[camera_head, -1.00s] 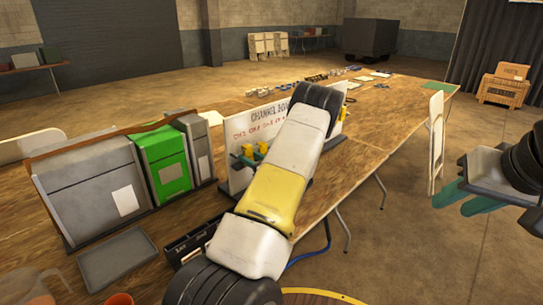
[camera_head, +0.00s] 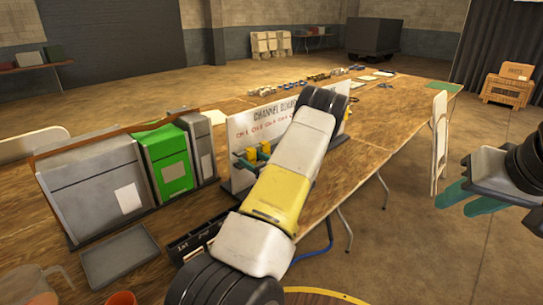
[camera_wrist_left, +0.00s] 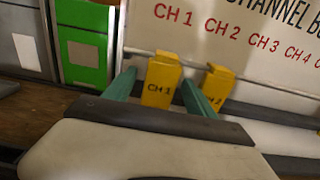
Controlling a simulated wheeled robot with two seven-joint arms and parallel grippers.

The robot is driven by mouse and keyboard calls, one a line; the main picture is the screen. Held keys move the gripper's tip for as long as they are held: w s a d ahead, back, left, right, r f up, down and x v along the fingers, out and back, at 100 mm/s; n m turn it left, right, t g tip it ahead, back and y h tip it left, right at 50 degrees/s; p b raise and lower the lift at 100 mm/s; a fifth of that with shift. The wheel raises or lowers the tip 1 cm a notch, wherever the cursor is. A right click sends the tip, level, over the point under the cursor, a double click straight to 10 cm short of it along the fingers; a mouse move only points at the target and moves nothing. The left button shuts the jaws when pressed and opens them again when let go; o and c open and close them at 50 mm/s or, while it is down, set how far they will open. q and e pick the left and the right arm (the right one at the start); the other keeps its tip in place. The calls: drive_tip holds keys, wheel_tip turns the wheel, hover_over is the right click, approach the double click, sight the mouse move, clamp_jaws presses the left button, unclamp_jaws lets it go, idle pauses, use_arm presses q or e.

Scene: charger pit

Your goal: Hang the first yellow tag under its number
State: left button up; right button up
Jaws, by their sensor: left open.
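The white channel board (camera_head: 238,128) stands on the long table, with red labels CH 1, CH 2 and more; it fills the back of the left wrist view (camera_wrist_left: 140,30). A yellow tag marked CH 1 (camera_wrist_left: 160,82) stands upright below and slightly left of the CH 1 label. My left gripper (camera_wrist_left: 158,88) is open, its green fingers on either side of this tag; whether they touch it is unclear. A second yellow tag, CH 2 (camera_wrist_left: 217,84), is partly hidden behind the right finger. In the head view my left gripper (camera_head: 250,160) is low before the board. My right gripper (camera_head: 474,198) is open and empty at the right, off the table.
A grey tray (camera_head: 120,257), a black bin (camera_head: 195,242), a jug (camera_head: 35,285) and an orange cup (camera_head: 121,299) are in front. The table's right edge (camera_head: 360,180) is clear.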

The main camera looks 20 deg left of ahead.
use_arm(q)
drive_tip(key=v, duration=0.8)
drive_tip(key=s+d+r+n+g+h, duration=0.1)
drive_tip(key=s+r+n+g+h, duration=0.4)
drive_tip(key=s, duration=0.4)
drive_tip(key=s+r+n+g+h, duration=0.2)
drive_tip(key=s+r+n, duration=0.4)
drive_tip(key=s+n, duration=0.2)
drive_tip(key=s+d+r+n+t+h, duration=0.3)
drive_tip(key=s+d+r+h, duration=0.3)
drive_tip(key=d, duration=0.3)
drive_tip(key=s+d+r+n+t+h, duration=0.3)
drive_tip(key=s+d+r+n+h, duration=0.2)
drive_tip(key=s+d+r, duration=0.2)
drive_tip(key=s+d, duration=0.2)
drive_tip(key=d, duration=0.1)
drive_tip(key=shift+s+n+h, duration=0.3)
drive_tip(key=shift+n+h, duration=0.1)
drive_tip(key=shift+d, duration=0.1)
